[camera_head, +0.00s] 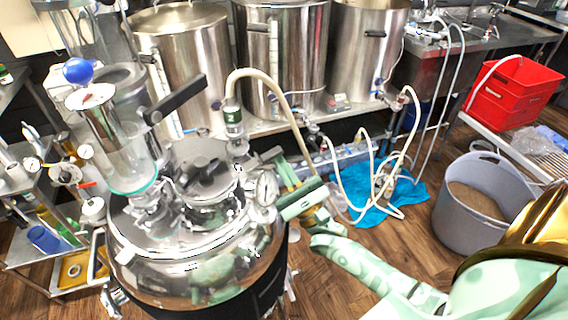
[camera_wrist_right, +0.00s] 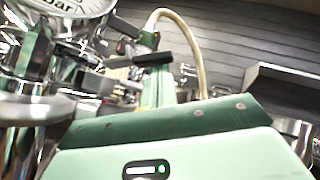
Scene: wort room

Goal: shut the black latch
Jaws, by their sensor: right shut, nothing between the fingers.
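A steel vessel (camera_head: 185,262) with a domed lid fills the left of the head view. A long black lever (camera_head: 176,99) stands out beside the glass cylinder on its top. A small dark piece (camera_head: 271,153) shows at the vessel's right, by my right gripper's tips; I cannot tell which of these is the latch. My mint-green right gripper (camera_head: 283,170) is at the vessel's right side, beside the gauge, shut and empty. In the right wrist view a black handle (camera_wrist_right: 152,59) shows just beyond the gripper; contact cannot be told. My left gripper is out of view.
A round gauge (camera_head: 266,188) and a beige hose (camera_head: 268,74) are close to my right gripper. Steel tanks (camera_head: 282,50) stand behind. A grey bucket (camera_head: 470,190) and a blue cloth (camera_head: 398,193) are on the floor at right. A red crate (camera_head: 512,92) is farther back.

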